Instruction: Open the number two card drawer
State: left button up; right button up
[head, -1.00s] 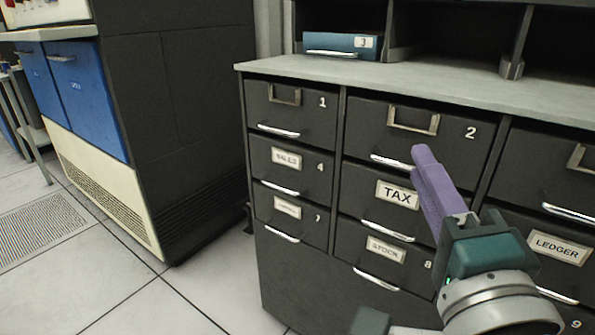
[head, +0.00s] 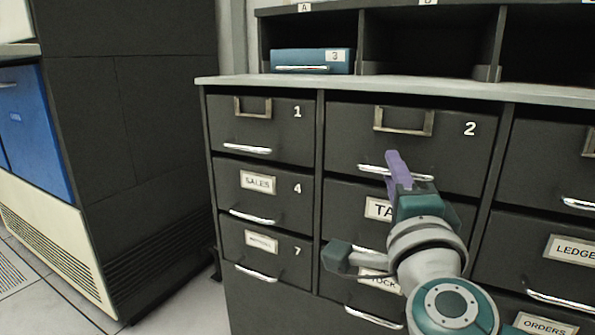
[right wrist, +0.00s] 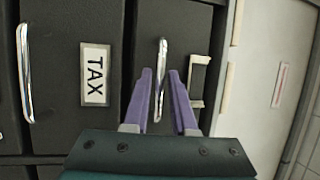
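The number two drawer (head: 355,140) is shut, in the top row of the dark card cabinet. It has an empty metal label frame (head: 403,121) and a silver handle (head: 412,174). My right gripper (head: 393,158) is in front of this handle, its purple fingers overlapping it in the head view. In the right wrist view the fingers of the right gripper (right wrist: 161,72) are apart, with the handle (right wrist: 162,52) showing between them. I cannot tell whether they touch it. My left gripper is not in view.
Drawer 1 (head: 232,123) is to the left, and the TAX drawer (right wrist: 72,40) is below drawer two. A pale ledge (head: 300,84) runs above the drawers, with a blue number 3 drawer (head: 290,58) in a cubby. A dark cabinet (head: 150,130) stands at the left.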

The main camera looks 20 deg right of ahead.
jog(key=shift+w+d, duration=0.1)
jog(key=shift+w, duration=0.1)
jog(key=shift+c, duration=0.2)
grip_shut()
dwell(1.2)
